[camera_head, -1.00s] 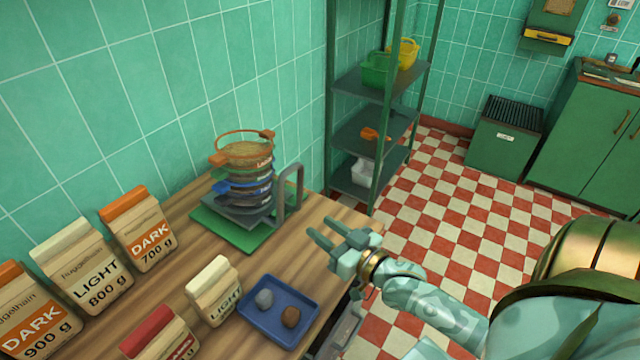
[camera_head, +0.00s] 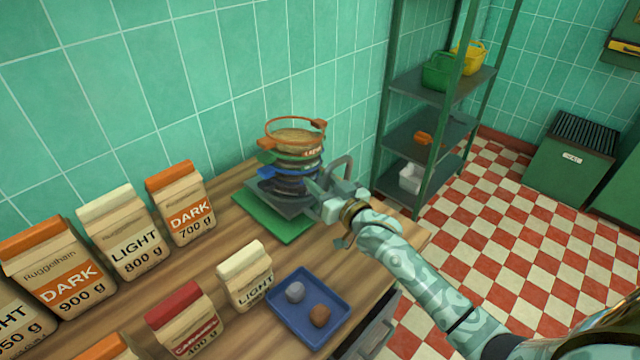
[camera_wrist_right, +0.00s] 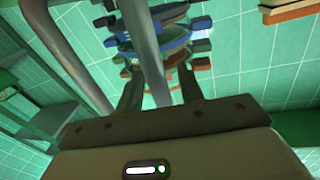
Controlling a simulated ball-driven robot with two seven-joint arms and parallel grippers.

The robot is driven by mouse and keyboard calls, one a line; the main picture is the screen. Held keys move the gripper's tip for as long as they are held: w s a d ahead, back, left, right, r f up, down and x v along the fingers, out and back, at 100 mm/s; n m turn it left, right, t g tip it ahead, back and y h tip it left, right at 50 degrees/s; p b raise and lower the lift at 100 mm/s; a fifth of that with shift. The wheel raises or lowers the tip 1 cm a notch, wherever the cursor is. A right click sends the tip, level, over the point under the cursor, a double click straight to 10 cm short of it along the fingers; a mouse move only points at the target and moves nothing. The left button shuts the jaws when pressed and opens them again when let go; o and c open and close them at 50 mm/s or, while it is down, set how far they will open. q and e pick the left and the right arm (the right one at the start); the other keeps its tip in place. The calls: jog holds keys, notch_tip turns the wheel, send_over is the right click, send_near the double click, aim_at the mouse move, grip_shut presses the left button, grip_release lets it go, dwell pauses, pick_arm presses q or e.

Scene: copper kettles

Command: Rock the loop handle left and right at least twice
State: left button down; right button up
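The grey loop handle (camera_head: 342,165) stands at the right side of a dark grey base on a green mat (camera_head: 268,217). A stack of sieve-like rings (camera_head: 292,160) with orange, green, blue and dark grips sits on that base. My right gripper (camera_head: 318,197) is at the loop, its fingers pointing toward the stack and partly hiding the loop's lower part. In the right wrist view the loop's two bars (camera_wrist_right: 147,55) cross in front of the stack; one bar runs between my open fingers (camera_wrist_right: 160,90). I cannot tell whether they touch it. My left gripper is out of view.
A blue tray (camera_head: 285,318) with two stones lies at the counter's front. Several labelled bags, such as the dark 700 g bag (camera_head: 182,205), stand to the left. A tiled wall is behind. A green shelf rack (camera_head: 430,140) stands beyond the counter's right end.

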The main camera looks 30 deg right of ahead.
jog(key=shift+w, duration=0.2)
jog(key=shift+c, duration=0.3)
grip_shut()
jog(key=shift+s+a+f+n, duration=0.15)
jog(key=shift+s+a+n, duration=0.1)
jog(key=shift+a+n, duration=0.55)
jog(key=shift+o, duration=0.3)
grip_release()
jog(key=s+d+p, duration=0.2)
jog(key=s+p, duration=0.1)
jog(key=s, duration=1.3)
jog(key=shift+d+f+p, duration=0.15)
jog(key=shift+f+p, duration=0.1)
jog(key=shift+p, duration=0.1)
jog(key=shift+s, duration=0.1)
